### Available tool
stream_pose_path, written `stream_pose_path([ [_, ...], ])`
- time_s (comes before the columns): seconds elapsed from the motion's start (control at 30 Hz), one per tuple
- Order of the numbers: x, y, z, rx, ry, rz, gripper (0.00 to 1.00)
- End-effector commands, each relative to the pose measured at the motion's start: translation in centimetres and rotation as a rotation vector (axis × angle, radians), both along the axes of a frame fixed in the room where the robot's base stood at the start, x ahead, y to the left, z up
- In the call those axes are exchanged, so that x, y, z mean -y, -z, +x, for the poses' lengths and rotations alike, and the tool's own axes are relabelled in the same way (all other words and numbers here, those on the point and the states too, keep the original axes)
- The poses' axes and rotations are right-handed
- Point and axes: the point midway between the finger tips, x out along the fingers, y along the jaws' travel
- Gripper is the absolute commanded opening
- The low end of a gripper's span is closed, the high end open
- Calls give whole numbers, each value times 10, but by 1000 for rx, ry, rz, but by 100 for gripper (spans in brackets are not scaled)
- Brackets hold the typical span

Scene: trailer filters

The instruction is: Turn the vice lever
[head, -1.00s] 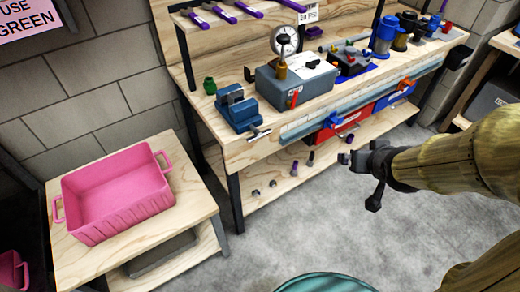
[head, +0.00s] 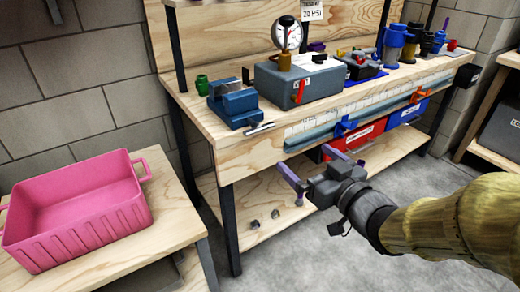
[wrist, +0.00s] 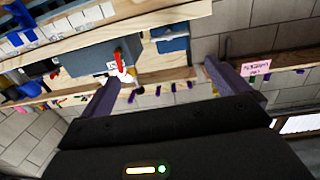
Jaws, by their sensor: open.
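The blue vice (head: 234,104) stands on the near left corner of the wooden workbench. Its metal lever (head: 258,129) sticks out at the bench's front edge, lying nearly level. My gripper (head: 303,160) is open and empty, with purple fingers, in front of the bench. It is below the bench top and to the right of the vice, apart from the lever. In the wrist view my gripper (wrist: 161,73) has its fingers spread, with the blue vice (wrist: 172,42) beyond the gap between them. The lever is hard to make out there.
A grey box (head: 298,80) with a gauge and red handle stands right of the vice. A small green item (head: 202,84) is behind the vice. A pink crate (head: 85,215) sits on a low table at left.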

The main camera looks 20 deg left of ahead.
Motion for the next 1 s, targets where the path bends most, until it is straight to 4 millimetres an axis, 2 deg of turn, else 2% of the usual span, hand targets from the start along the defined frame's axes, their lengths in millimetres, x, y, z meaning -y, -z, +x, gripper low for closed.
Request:
stream_pose_path([
  [0.03,-4,10,-3,13,-23,14,100],
  [0.47,-9,5,-8,27,-54,33,100],
  [1.0,-24,0,5,23,-60,38,100],
])
